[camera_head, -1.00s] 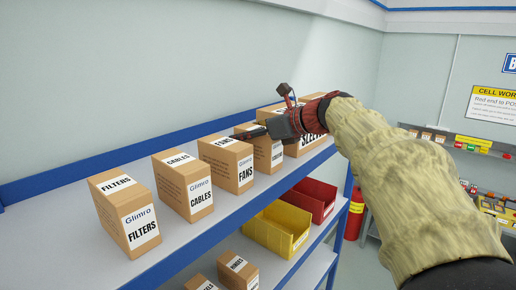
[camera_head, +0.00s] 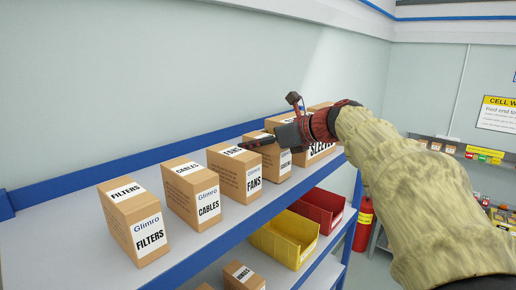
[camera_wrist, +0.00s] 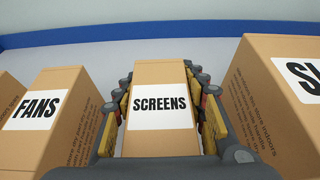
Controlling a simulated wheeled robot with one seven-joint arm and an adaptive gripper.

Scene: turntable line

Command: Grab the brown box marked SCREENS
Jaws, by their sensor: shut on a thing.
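The brown box marked SCREENS (camera_wrist: 160,143) stands in the middle of the wrist view with its label facing up at me. My gripper (camera_wrist: 163,85) has one finger on each side of it and is shut on it. In the head view my gripper (camera_head: 262,142) reaches over this box (camera_head: 284,164) from the right, between the FANS box and the SLEEVES box. My gripper hides part of its top there. I cannot tell whether its base is still on the shelf.
The FANS box (camera_head: 253,180) is close on the left, the larger SLEEVES box (camera_head: 322,152) on the right. CABLES (camera_head: 207,205) and FILTERS (camera_head: 149,238) boxes stand further left on the shelf. Yellow (camera_head: 268,240) and red (camera_head: 335,220) bins sit below. A blue edge runs behind.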

